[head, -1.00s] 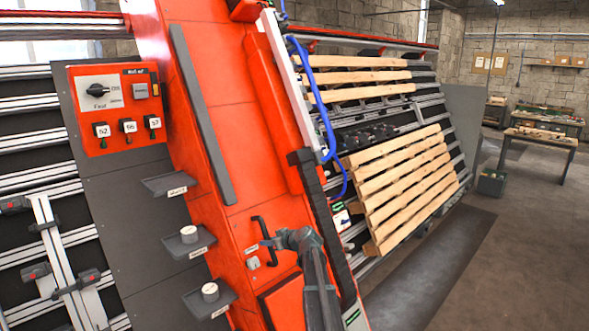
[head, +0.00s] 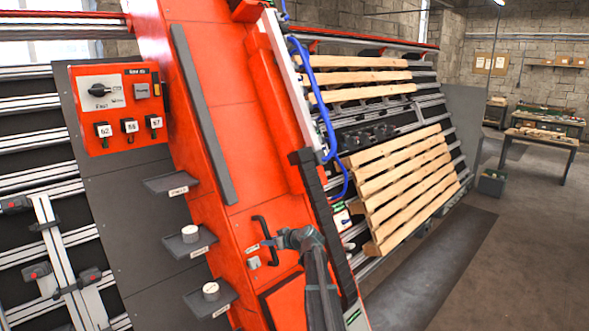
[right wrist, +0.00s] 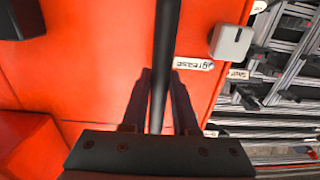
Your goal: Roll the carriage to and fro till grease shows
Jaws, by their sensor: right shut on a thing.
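The carriage is the tall slanted red beam (head: 222,165) in the middle of the head view. A black bar handle (head: 262,225) stands on its lower face. My right gripper (head: 270,243) is shut on this handle. In the right wrist view the handle (right wrist: 166,55) runs down between the fingers of my right gripper (right wrist: 160,98). A white "grease" label (right wrist: 194,63) lies just right of the handle, and a pale grey block (right wrist: 231,42) sits beyond it. I make out no grease on the visible surfaces. My left gripper is not in view.
A red control box (head: 118,105) with a dial and numbered tags is at left. Small grey shelves (head: 170,184) stick out beside the beam, two with white rolls. Wooden pallet slats (head: 410,190) lie on the sloped frame at right.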

